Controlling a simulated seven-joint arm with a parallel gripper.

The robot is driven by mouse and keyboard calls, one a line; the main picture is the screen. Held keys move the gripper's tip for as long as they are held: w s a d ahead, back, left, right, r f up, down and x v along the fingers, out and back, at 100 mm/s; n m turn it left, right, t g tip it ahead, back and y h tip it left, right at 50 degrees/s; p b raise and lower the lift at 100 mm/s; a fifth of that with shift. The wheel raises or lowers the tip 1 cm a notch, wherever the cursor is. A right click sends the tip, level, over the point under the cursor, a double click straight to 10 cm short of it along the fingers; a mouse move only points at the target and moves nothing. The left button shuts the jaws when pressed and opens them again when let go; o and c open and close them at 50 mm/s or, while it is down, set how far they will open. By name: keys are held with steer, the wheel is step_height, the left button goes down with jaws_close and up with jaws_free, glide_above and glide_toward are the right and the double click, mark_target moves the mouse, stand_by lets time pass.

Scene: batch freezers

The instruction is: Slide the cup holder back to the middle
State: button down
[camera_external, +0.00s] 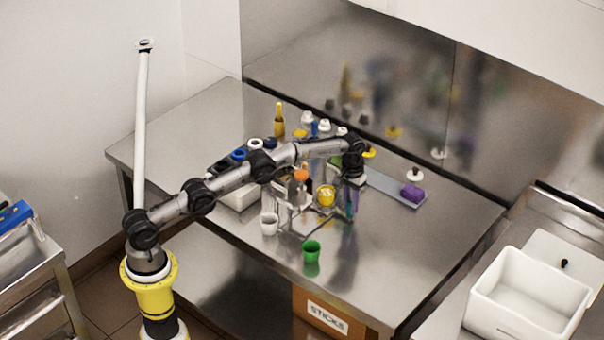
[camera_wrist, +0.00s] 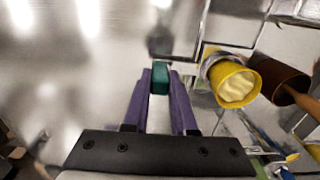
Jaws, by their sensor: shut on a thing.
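The cup holder (camera_external: 297,228) is a thin grey metal frame on the steel table, partly hidden by my arm; part of it also shows in the wrist view (camera_wrist: 183,47). A yellow cup (camera_external: 326,196) with pale contents sits at it, and shows in the wrist view (camera_wrist: 238,84). My gripper (camera_external: 350,212) points down at the right side of the holder. In the wrist view its purple fingers (camera_wrist: 160,77) are shut on a small teal block (camera_wrist: 160,72), which looks like part of the holder, though the join is unclear.
A white cup (camera_external: 269,223) and a green cup (camera_external: 311,251) are near the holder's front. Bottles (camera_external: 279,120) and tubs crowd behind it. A grey strip with a purple block (camera_external: 412,192) lies to the right. The table's front right is clear.

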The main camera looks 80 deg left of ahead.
steer(key=c, duration=0.7)
jaws_free()
steer(key=shift+w+r, duration=0.1)
steer(key=shift+d, duration=0.1)
steer(key=shift+s+d, duration=1.3)
steer(key=shift+s, duration=0.1)
steer(key=s+d, duration=0.5)
steer(key=shift+s+d, duration=0.15)
steer(key=shift+s, duration=0.1)
steer(key=shift+s+d+r+m+t, duration=0.15)
steer(key=shift+s+d+r+t, duration=0.55)
steer(key=shift+r, duration=3.6)
steer(key=shift+s+d+r+m+g, duration=0.15)
steer(key=shift+s+d+r, duration=0.65)
steer(key=shift+r, duration=3.5)
steer(key=shift+s+d+r+m+t, duration=0.35)
steer(key=shift+d+r, duration=0.9)
steer(key=shift+r, duration=3.05)
steer(key=shift+w, duration=0.15)
